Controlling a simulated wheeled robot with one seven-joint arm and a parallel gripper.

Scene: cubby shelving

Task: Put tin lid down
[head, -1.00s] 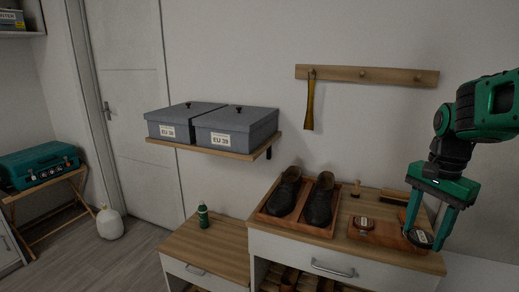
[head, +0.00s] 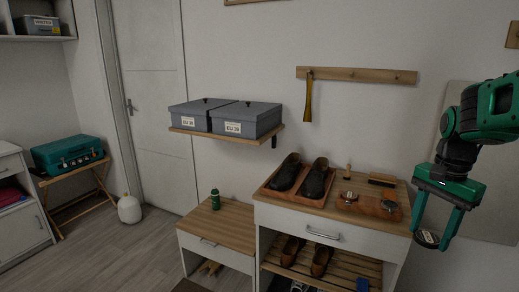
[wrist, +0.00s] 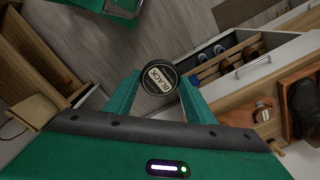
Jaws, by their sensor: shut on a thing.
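The tin lid (head: 428,238) is a small dark disc with a pale label, held between the fingertips of my gripper (head: 431,236) at the right of the head view. In the wrist view the lid (wrist: 158,78) reads "BLACK" and sits between the two green fingers of my gripper (wrist: 159,88). In the head view the lid is to the right of the cabinet top (head: 332,212), apart from it. A shallow wooden tray (head: 366,205) on the cabinet's right side holds small round tins (head: 347,198).
A brush (head: 382,180) and a small upright dauber (head: 348,171) stand behind the tray. Black shoes (head: 316,180) fill another tray to the left. A lower cabinet top (head: 222,228) carries a green bottle (head: 215,200) and has free room. Grey boxes (head: 245,118) sit on a wall shelf.

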